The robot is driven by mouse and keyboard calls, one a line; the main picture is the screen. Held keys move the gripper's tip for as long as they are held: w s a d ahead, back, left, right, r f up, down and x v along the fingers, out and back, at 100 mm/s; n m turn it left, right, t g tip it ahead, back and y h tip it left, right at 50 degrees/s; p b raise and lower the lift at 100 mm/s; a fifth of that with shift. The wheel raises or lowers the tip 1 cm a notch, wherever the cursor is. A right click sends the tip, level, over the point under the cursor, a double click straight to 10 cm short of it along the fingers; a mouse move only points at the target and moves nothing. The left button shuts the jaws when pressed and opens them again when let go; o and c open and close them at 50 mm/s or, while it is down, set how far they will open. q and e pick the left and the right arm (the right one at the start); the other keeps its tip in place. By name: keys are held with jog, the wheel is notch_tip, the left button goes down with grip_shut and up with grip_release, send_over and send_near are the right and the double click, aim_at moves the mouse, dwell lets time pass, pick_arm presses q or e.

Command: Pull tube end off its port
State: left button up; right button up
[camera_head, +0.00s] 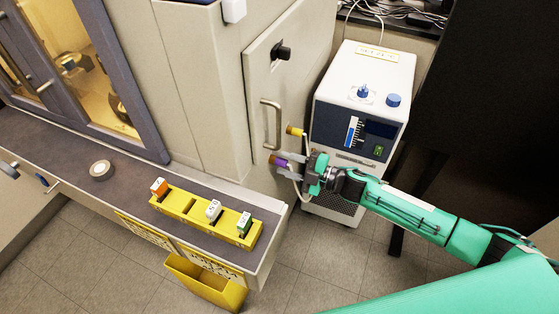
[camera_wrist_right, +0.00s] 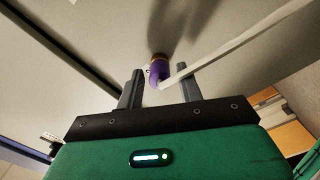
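The purple tube end (camera_head: 278,161) sits on a port low on the beige cabinet side, left of the white chiller. A pale tube runs from it. In the right wrist view the purple tube end (camera_wrist_right: 158,73) lies between the fingertips, with a brass-coloured ring at its far end and the tube leading off to the upper right. My right gripper (camera_head: 287,166) is open around it; in the wrist view my right gripper (camera_wrist_right: 159,84) shows a gap on both sides. A second, yellow-orange tube end (camera_head: 295,131) is just above. My left gripper is not in view.
The white chiller (camera_head: 335,109) with blue caps stands right behind my right gripper. A cabinet handle (camera_head: 270,124) is close above left. A yellow rack (camera_head: 181,204) with small labelled blocks and a tape roll (camera_head: 100,170) are on the bench. A yellow bin (camera_head: 205,284) hangs in front.

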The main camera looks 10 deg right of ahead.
jog(key=shift+a, duration=0.1)
dwell(0.7)
grip_shut()
dwell(0.3)
